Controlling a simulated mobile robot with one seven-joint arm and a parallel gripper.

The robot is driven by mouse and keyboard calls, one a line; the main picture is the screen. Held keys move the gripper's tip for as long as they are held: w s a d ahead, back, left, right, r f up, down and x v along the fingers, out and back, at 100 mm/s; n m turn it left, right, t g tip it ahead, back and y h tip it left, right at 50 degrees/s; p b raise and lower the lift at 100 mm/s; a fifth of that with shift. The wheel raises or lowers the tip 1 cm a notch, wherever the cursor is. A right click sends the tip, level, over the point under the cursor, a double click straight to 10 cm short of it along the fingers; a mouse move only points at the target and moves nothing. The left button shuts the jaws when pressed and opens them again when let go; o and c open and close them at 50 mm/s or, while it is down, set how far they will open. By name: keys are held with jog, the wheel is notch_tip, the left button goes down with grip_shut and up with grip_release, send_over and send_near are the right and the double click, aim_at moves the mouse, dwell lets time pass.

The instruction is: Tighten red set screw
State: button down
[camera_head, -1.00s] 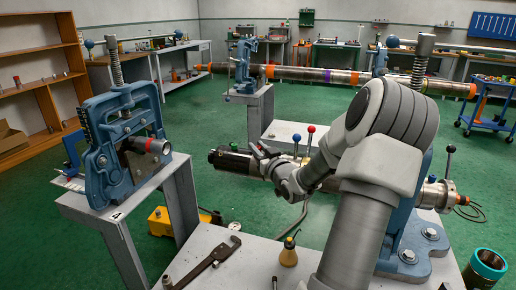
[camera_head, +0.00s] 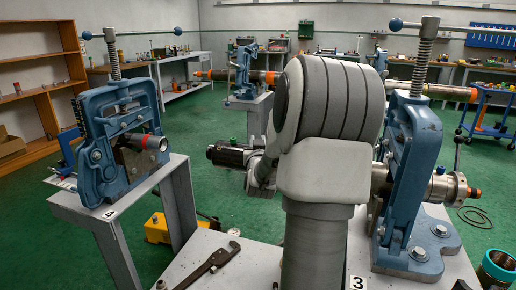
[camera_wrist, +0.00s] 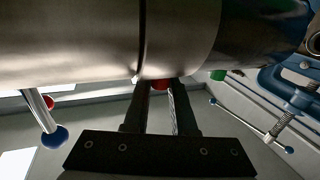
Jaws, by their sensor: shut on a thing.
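In the wrist view, the two dark fingers of my gripper (camera_wrist: 160,100) point up at the underside of a large steel pipe-like cylinder (camera_wrist: 70,45), close to a seam. The red set screw (camera_wrist: 160,85) shows between the fingertips, and the gripper is shut on it. The screw's shaft is hidden, so its depth cannot be told. In the head view, the dark left end of the cylinder (camera_head: 228,157) shows left of my arm.
A blue vise (camera_head: 408,180) stands right of my arm, and another blue vise (camera_head: 120,140) stands at left. A wrench-like tool (camera_head: 210,265) lies on the bench. A blue-tipped lever (camera_wrist: 50,125) and a green piece (camera_wrist: 217,76) flank the gripper.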

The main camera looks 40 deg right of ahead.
jog(key=shift+r, duration=0.1)
jog(key=c, duration=0.7)
grip_release()
jog(key=shift+c, duration=0.2)
